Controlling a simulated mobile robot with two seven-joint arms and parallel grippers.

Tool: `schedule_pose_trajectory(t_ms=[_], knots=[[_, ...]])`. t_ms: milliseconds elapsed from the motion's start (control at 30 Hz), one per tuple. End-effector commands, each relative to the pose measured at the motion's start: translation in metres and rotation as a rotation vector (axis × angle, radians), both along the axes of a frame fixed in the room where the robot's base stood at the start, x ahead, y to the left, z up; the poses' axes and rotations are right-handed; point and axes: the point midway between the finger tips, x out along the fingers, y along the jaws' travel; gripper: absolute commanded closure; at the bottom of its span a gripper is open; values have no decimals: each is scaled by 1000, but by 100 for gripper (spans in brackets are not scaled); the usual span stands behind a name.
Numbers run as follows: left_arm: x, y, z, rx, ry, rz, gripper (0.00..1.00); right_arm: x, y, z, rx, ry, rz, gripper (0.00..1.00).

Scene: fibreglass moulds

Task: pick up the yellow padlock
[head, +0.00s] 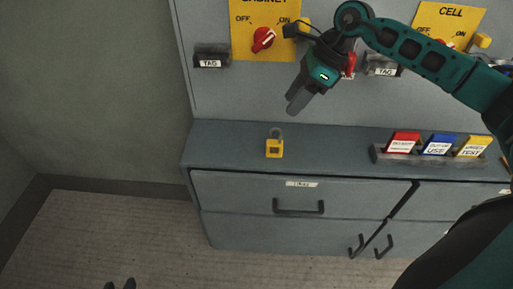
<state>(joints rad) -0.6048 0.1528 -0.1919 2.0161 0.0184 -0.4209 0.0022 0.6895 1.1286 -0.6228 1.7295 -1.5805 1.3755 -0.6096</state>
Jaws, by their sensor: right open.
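The yellow padlock (275,149) stands upright on the grey ledge (230,140) of the cabinet, its grey shackle on top. My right gripper (297,103) is in front of the panel, above and slightly right of the padlock in the picture. It is open, apart from the padlock, with nothing seen between its fingers. Only the two dark fingertips of my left gripper (120,284) show at the bottom left edge. They are apart with nothing between them, far from the padlock.
A holder (384,157) with red (404,143), blue (438,145) and yellow (473,147) tags stands on the ledge at right. Red switches (263,39) and yellow plates are on the panel. Drawers with a handle (299,209) are below. The ledge around the padlock is clear.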

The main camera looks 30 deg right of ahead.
Motion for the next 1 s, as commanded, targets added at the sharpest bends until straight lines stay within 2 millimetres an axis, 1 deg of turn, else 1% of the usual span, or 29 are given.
schedule_pose_trajectory(t_ms=[33,100,200,267,400,533,633,867,1000], knots=[[0,0,-1,1,-1,-2,63,1,-11,3,-39,-4,-1,55],[1,-1,0,0,-2,-4,63,0,-19,5,-72,-5,0,55],[1,-2,-1,-2,-3,-5,63,1,-23,1,-93,-3,2,55],[0,-3,-1,-3,-2,-7,63,2,-21,-6,-95,-2,3,55],[0,-5,-2,-7,0,-9,63,7,-11,-31,-91,-1,3,55],[0,-7,-2,-13,0,-7,63,12,-4,-52,-90,-2,2,55],[1,-8,-1,-18,-1,-5,63,14,0,-61,-91,-3,2,55],[1,-8,-1,-20,-1,-3,63,17,4,-74,-90,-3,2,55],[1,-8,-3,-20,0,-3,63,21,12,-93,-90,-1,2,55]])
